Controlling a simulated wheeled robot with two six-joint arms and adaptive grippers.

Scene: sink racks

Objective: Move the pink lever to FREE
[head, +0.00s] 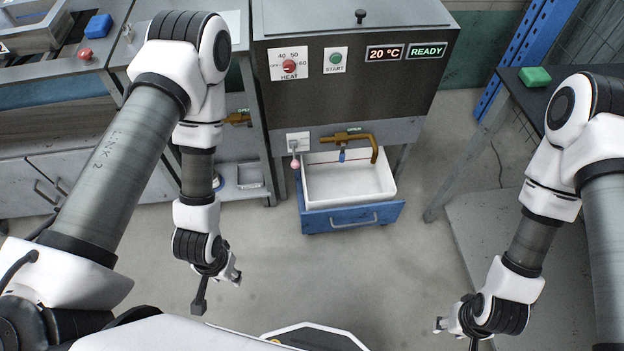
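The pink lever (295,162) hangs downward from a small white plate (298,142) on the lower front of the heated tank. The lettering on the plate is too small to read, so I cannot tell which label the lever points at. My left gripper (218,292) is below and to the left of the lever, clear of it, with its fingers spread and nothing between them. My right gripper (457,338) is at the bottom right, far from the lever, with its fingers apart and empty.
The tank's panel (355,75) has a red HEAT knob (289,67), a green START button (336,58) and displays reading 20 °C and READY. A brass tap (350,139) sits above a white basin in a blue drawer (352,217). The floor in front is clear.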

